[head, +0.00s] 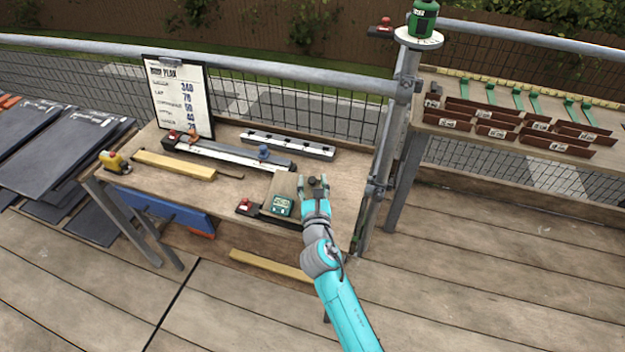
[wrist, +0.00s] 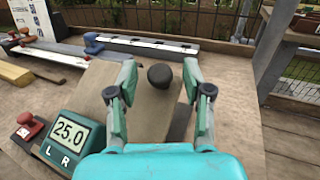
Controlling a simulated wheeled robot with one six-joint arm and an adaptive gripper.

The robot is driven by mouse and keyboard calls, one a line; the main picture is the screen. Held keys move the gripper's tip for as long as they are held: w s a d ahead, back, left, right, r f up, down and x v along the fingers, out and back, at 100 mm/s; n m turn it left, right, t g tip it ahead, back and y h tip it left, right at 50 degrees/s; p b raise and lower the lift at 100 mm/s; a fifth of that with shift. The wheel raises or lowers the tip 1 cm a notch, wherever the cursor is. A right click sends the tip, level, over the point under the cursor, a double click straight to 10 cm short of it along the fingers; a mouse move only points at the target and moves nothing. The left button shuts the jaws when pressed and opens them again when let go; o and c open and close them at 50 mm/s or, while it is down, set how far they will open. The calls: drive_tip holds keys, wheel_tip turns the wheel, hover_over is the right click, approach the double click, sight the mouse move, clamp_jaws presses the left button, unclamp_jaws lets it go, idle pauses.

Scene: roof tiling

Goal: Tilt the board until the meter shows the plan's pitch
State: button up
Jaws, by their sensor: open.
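The board (wrist: 95,88) is a tan panel on the bench with a dark round knob (wrist: 160,76) near its top edge. It shows small beside my gripper in the head view (head: 284,184). The teal meter (wrist: 70,138) at its left reads 25.0, with L and R below; it also shows in the head view (head: 281,205). My gripper (wrist: 160,84) is open, its fingers either side of the knob with gaps visible.
A red-handled clamp (wrist: 27,128) sits left of the meter. A long rail with clamps (head: 235,153), a slotted bar (head: 287,145) and a yellow wood strip (head: 173,165) lie behind on the bench (head: 345,185). A scaffold post (head: 385,150) stands close at the right.

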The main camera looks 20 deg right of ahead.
drive_tip(key=shift+w+d, duration=0.15)
drive_tip(key=shift+w, duration=0.45)
clamp_jaws()
drive_tip(key=shift+r, duration=0.1)
drive_tip(key=shift+s+a+r+n+t+h, duration=0.3)
drive_tip(key=shift+s+r+t+h, duration=0.1)
drive_tip(key=shift+s+r+t, duration=0.25)
drive_tip(key=shift+s+a+r+n+t, duration=0.3)
drive_tip(key=shift+r+t, duration=0.2)
drive_tip(key=shift+t, duration=0.15)
